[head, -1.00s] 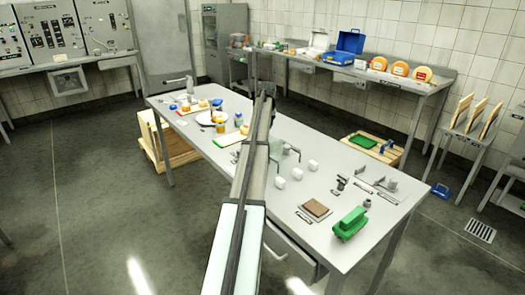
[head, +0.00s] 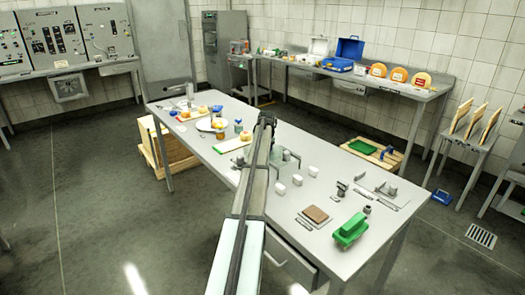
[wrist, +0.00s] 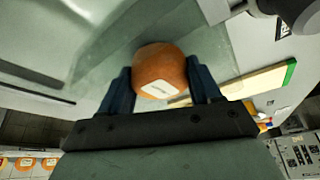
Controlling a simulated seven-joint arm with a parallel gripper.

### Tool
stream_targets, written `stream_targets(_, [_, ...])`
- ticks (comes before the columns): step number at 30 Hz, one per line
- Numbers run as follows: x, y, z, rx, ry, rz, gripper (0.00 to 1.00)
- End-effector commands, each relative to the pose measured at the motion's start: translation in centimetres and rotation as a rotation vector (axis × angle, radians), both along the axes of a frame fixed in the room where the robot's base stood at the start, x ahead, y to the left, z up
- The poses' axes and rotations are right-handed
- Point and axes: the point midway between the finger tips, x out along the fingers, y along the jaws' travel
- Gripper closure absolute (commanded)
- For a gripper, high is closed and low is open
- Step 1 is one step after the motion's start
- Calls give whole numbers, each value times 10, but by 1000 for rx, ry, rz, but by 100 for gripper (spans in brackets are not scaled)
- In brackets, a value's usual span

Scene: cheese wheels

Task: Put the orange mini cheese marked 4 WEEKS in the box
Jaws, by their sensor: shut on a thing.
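My gripper (wrist: 160,88) is shut on an orange mini cheese (wrist: 158,62), held between its two dark fingers in the wrist view. The cheese has a white label too small to read. In the head view my gripper (head: 267,120) is over the middle of the table (head: 225,170), and the held cheese is hidden there. A pale grey-green, see-through surface (wrist: 100,75) lies behind the cheese in the wrist view; I cannot tell if it is the box. A greyish clear shape (head: 290,158) shows just right of my arm in the head view.
White blocks (head: 297,180), a brown square (head: 317,214) and a green object (head: 350,228) stand to the right. A back bench holds large orange wheels (head: 397,75) and a blue case (head: 349,50).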

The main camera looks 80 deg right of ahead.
Motion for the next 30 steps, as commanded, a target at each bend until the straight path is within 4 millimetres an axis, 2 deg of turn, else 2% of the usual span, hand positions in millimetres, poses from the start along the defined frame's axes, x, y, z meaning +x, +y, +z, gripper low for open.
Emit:
stream_targets(12, [0, 0, -5, 0, 0, 0, 70])
stream_targets(13, [0, 0, -5, 0, 0, 0, 35])
stream_targets(16, [0, 0, -5, 0, 0, 0, 26])
stream_targets(25, [0, 0, -2, -1, 0, 0, 26])
stream_targets(30, [-2, 7, 14, -1, 0, 0, 26])
